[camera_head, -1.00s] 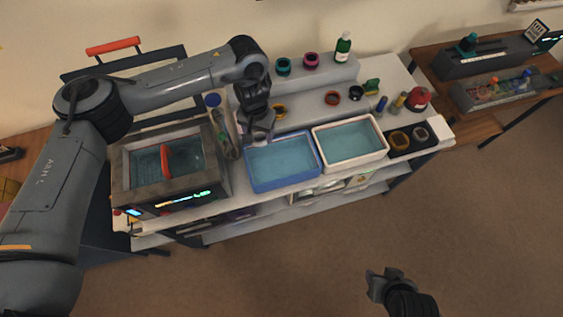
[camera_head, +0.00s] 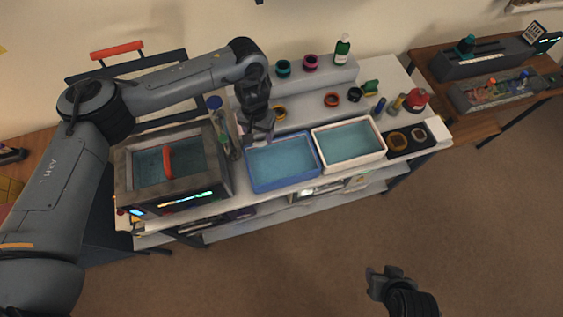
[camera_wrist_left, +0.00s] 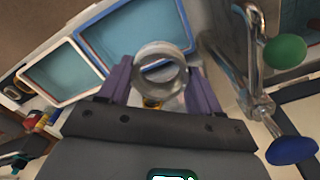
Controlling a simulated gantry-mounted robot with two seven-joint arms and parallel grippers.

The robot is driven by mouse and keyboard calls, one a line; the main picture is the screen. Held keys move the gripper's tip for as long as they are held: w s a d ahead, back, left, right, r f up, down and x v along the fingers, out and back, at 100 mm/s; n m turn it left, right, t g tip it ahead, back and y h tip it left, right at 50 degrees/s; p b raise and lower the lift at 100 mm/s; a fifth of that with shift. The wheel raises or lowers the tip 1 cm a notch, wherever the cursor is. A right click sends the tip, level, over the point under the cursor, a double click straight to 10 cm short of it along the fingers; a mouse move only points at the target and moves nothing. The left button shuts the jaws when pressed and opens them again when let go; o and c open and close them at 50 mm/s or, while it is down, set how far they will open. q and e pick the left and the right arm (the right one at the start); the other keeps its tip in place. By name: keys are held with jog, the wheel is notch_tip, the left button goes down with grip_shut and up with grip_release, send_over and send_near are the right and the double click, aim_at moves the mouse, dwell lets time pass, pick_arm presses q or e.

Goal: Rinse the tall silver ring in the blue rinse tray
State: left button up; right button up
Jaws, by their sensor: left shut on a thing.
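My left gripper (camera_head: 260,133) hangs over the counter, at the back left corner of the blue rinse tray (camera_head: 288,183). In the left wrist view its two purple fingers (camera_wrist_left: 160,84) are shut on the tall silver ring (camera_wrist_left: 150,52), one on each side. The ring's round opening faces the camera. In the head view the ring cannot be made out at the gripper. The blue tray holds clear bluish water. My right gripper (camera_head: 378,275) is over the floor at the lower right, apart from the counter; its jaws are unclear.
A white-rimmed tray (camera_head: 356,166) of water stands right of the blue one. A grey bath (camera_head: 222,170) with an orange handle (camera_head: 168,162) stands to the left. Small rings and a green bottle (camera_head: 343,48) are behind.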

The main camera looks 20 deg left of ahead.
dwell(0.4)
jog(key=shift+r, duration=0.1)
jog(key=shift+d, duration=0.1)
dwell(0.3)
jog(key=shift+r, duration=0.1)
jog(key=shift+r+p, duration=0.85)
jog(key=shift+p, duration=0.2)
dwell(0.4)
jog(key=shift+r, duration=0.2)
